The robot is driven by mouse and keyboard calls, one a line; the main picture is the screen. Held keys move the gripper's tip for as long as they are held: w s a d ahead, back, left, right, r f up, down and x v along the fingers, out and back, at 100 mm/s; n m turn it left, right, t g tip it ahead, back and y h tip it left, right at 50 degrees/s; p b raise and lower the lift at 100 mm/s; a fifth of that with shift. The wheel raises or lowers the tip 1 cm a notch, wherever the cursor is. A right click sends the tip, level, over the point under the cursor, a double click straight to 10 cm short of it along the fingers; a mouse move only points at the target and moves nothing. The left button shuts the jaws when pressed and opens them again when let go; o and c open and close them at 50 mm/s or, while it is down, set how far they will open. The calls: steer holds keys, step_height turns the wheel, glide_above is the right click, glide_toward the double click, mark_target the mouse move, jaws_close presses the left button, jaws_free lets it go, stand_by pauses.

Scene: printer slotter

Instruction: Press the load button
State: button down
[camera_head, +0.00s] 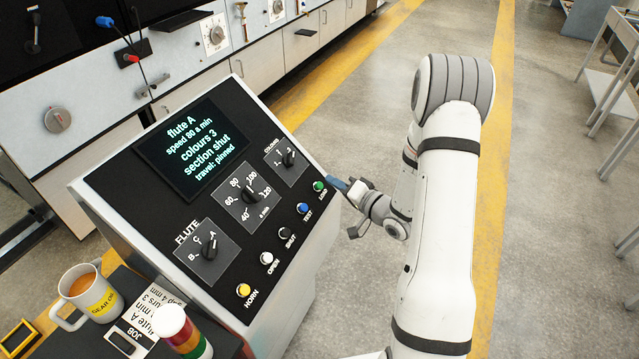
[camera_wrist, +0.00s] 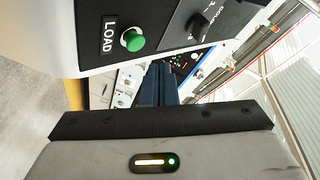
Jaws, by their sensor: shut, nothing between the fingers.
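The green load button (camera_head: 319,186) is at the right end of a row of buttons on the black sloped control panel (camera_head: 140,200). In the wrist view the green load button (camera_wrist: 132,39) shows large, with the LOAD label beside it. My gripper (camera_head: 338,183) is just right of the panel's right edge, close to the load button and apart from it. In the wrist view the dark blue fingers (camera_wrist: 157,84) are together, below and right of the button in the picture. Nothing is held.
Blue test (camera_head: 302,208), black shut (camera_head: 285,233), white open (camera_head: 267,258) and yellow horn (camera_head: 244,290) buttons share the row. Knobs, including the colours knob (camera_head: 289,158), and a screen (camera_head: 191,148) are above. A mug (camera_head: 84,294) stands lower left. Floor right of the console is clear.

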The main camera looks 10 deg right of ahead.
steer(key=shift+s+d+r+p, duration=0.35)
steer(key=shift+d+r, duration=0.1)
steer(key=shift+r, duration=0.2)
steer(key=shift+s+d+r+p, duration=0.3)
steer(key=shift+d+r, duration=0.15)
steer(key=shift+r, duration=0.15)
steer(key=s+d+r+n+g+h, duration=0.25)
steer(key=d+r+h, duration=0.25)
steer(key=r+h, duration=0.55)
steer(key=s+a+r+g, duration=0.2)
steer(key=s, duration=0.6)
steer(key=s+a+r+n+g, duration=0.1)
steer(key=s+a+r+g, duration=0.1)
steer(key=s, duration=0.6)
steer(key=s+a+r+n+g, duration=0.1)
steer(key=s+g, duration=0.3)
steer(key=s, duration=0.4)
steer(key=shift+s+a+r, duration=0.3)
steer(key=shift+a+r, duration=0.5)
